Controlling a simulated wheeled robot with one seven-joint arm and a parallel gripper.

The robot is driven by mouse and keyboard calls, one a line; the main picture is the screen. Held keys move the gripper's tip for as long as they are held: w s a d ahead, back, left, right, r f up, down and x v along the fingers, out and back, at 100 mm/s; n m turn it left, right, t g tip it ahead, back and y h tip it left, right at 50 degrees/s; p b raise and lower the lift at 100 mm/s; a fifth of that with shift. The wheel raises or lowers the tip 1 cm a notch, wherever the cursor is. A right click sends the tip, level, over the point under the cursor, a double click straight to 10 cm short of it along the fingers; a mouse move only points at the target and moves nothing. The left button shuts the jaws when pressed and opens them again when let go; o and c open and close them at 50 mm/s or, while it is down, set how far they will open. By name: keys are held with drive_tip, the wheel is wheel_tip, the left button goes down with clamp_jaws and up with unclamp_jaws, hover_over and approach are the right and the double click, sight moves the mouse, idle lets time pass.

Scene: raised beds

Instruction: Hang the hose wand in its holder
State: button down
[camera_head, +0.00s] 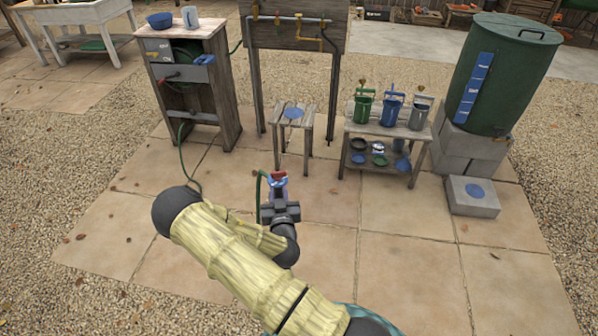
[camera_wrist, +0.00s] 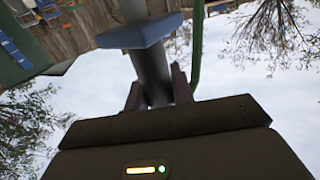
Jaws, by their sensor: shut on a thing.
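My gripper (camera_head: 279,200) is out over the paving in the head view, shut on the hose wand (camera_head: 277,179). The wand's visible end is blue and red and points up, away from my gripper. In the wrist view the wand (camera_wrist: 151,70) is a grey shaft with a blue piece across it, held between my fingers (camera_wrist: 158,88). A green hose (camera_head: 260,190) hangs beside the wand. A blue bracket-like piece (camera_head: 204,60) sits on the front of the wooden reel cabinet (camera_head: 223,85); I cannot tell surely whether it is the holder. The wand is apart from the cabinet.
A pipe board on posts (camera_head: 295,35) stands at the back. A small stool (camera_head: 294,118), a bench (camera_head: 385,135) with several watering cans, and a green barrel (camera_head: 505,75) on blocks stand to the right. A low block (camera_head: 472,200) lies there. Paving before my gripper is clear.

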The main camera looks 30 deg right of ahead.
drive_tip(key=s+a+n+y+p, duration=0.3)
drive_tip(key=a+y+p, duration=0.1)
drive_tip(key=a, duration=0.3)
drive_tip(key=shift+s+a+r+n+t+y, duration=0.2)
drive_tip(key=shift+a+r+n+t+y, duration=0.2)
drive_tip(key=shift+y, duration=0.4)
drive_tip(key=shift+d, duration=0.1)
